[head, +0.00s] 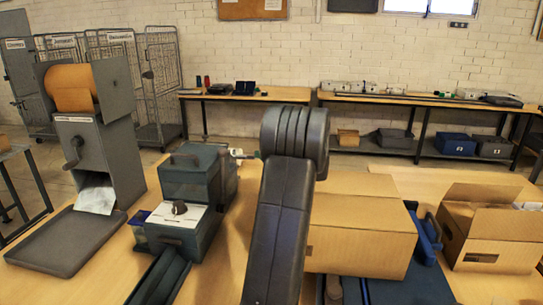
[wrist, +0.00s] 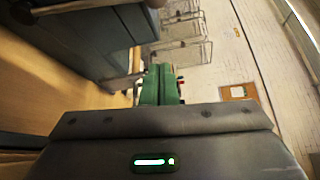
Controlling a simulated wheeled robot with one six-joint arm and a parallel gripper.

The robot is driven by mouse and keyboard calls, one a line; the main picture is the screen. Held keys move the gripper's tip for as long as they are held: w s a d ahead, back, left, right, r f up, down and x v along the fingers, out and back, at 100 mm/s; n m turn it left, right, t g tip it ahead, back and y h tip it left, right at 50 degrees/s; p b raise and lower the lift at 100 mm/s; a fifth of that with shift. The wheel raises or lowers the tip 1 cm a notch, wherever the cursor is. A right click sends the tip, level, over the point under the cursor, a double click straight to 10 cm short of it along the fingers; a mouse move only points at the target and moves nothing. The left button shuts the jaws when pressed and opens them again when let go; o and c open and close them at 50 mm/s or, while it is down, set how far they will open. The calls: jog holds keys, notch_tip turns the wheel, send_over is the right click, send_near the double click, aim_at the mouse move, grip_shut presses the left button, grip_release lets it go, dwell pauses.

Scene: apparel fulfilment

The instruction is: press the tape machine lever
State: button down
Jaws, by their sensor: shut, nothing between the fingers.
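The tape machine (head: 190,185) is a dark teal box on the table, left of my arm in the head view. It has a dark handle on top and a black knob (head: 179,207) on a pale plate. I cannot tell for sure which part is the lever. In the wrist view a dark teal body (wrist: 85,45) fills the upper left, with a pale rod (wrist: 85,5) across it. My gripper (wrist: 161,72) has green fingers, shut together and empty. It appears beside that body, apart from it. My arm hides most of the gripper in the head view.
A grey paper dispenser (head: 100,150) with a crank stands at left. A closed carton (head: 360,235) and an open carton (head: 490,235) sit right of my arm. Wire cages (head: 115,75) and back benches (head: 430,101) stand beyond. Some bare tabletop shows around the machine.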

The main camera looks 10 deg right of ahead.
jog(key=w+a+p, duration=0.4)
jog(key=w+a, duration=0.1)
jog(key=a, duration=0.5)
jog(key=shift+w+f, duration=0.2)
jog(key=shift+s+f+b, duration=0.1)
jog(key=shift+s+b, duration=0.05)
jog(key=shift+b, duration=0.5)
